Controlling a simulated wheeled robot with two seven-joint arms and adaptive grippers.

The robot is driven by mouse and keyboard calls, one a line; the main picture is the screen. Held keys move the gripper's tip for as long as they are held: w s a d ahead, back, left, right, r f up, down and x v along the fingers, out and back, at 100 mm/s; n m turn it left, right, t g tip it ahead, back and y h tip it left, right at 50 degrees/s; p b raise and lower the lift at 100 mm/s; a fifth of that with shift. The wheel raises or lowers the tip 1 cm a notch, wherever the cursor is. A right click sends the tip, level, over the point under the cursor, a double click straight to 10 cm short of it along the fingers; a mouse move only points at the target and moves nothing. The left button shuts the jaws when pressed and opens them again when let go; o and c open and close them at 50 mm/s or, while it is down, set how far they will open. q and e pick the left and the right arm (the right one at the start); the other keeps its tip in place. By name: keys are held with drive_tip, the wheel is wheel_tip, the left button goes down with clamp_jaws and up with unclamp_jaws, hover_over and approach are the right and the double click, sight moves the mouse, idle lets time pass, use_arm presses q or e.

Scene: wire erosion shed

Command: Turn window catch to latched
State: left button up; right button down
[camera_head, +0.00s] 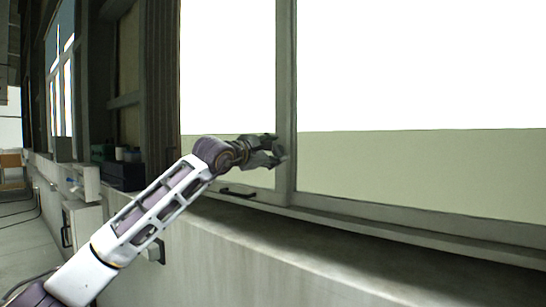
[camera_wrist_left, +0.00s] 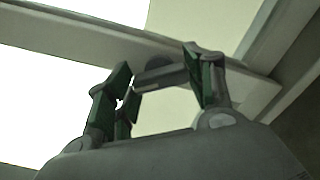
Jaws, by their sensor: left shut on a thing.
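The window catch (camera_wrist_left: 160,76) shows in the left wrist view as a grey lever with a darker round part behind it, against the pale window frame (camera_wrist_left: 100,42). My left gripper (camera_wrist_left: 160,85) has its green-padded fingers on either side of the lever and is shut on it. In the head view my left gripper (camera_head: 277,150) is at the upright window post (camera_head: 286,90), and the catch is mostly hidden behind its fingers. I cannot tell from these views whether the catch is latched. My right gripper is not in view.
A dark bar handle (camera_head: 238,192) sits on the lower window rail, below my left gripper. A stone sill (camera_head: 300,240) runs under the window. Dark boxes (camera_head: 123,175) stand farther left along the wall. The space in front of the right pane is clear.

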use_arm(q)
drive_tip(key=m+b, duration=0.1)
drive_tip(key=m, duration=0.5)
drive_tip(key=shift+f, duration=0.1)
drive_tip(key=shift+m, duration=0.4)
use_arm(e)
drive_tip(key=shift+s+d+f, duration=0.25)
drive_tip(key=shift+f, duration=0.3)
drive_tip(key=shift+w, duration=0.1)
